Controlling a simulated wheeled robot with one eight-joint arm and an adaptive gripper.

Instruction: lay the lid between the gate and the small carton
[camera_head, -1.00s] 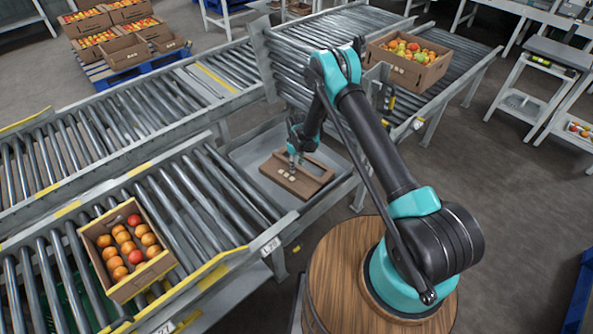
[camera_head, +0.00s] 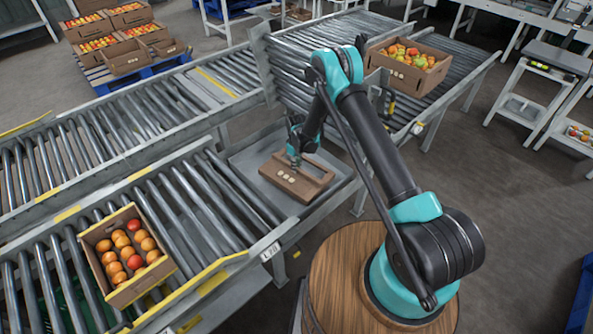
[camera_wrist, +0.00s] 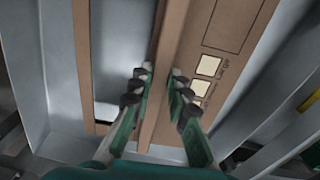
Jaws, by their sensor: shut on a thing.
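The brown cardboard lid (camera_head: 310,186) is at the grey bed between the conveyors, with pale labels on its face and a cut-out. My gripper (camera_head: 294,160) is shut on its edge from above. In the wrist view my gripper (camera_wrist: 161,76) pinches a brown strip of the lid (camera_wrist: 205,45). I cannot tell whether the lid touches the bed. An upright metal plate, perhaps the gate (camera_head: 262,62), stands behind it. An open carton (camera_head: 148,276) of orange-red tomatoes, perhaps the small carton, sits on the near-left rollers.
Another tomato carton (camera_head: 400,76) sits on the right conveyor. The grey bed (camera_head: 258,150) has raised metal sides close around the lid. Stacked cartons stand on a blue pallet (camera_head: 140,70) at the back left. Rollers right of the near carton are bare.

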